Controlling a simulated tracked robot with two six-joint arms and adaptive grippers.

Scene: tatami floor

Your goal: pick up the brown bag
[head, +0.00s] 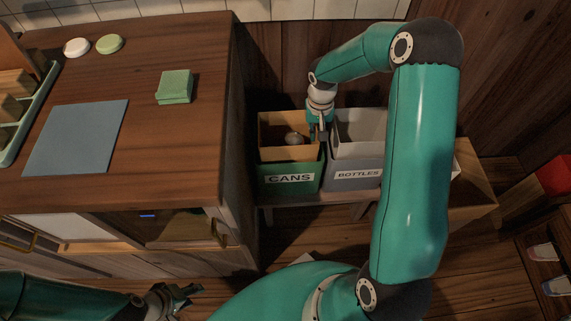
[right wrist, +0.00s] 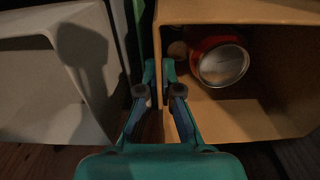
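The brown bag (head: 287,154) stands open-topped in the green bin labelled CANS (head: 300,182). In the right wrist view the brown bag (right wrist: 245,124) fills the right side, with a red can (right wrist: 218,62) and a smaller round item inside. My right gripper (head: 321,134) points down at the bag's right rim in the head view. In the right wrist view its fingers (right wrist: 160,72) are close together with the bag's near wall between them, so it looks shut on that wall. My left gripper (head: 180,294) is open and empty at the lower left, in front of the cabinet.
A grey bin labelled BOTTLES (head: 355,176) with a whitish bag (head: 360,130) stands right beside the green bin. Both bins stand on a low stand (head: 312,198). A wooden cabinet (head: 185,130) rises close on the left. A wooden box (head: 476,190) stands to the right.

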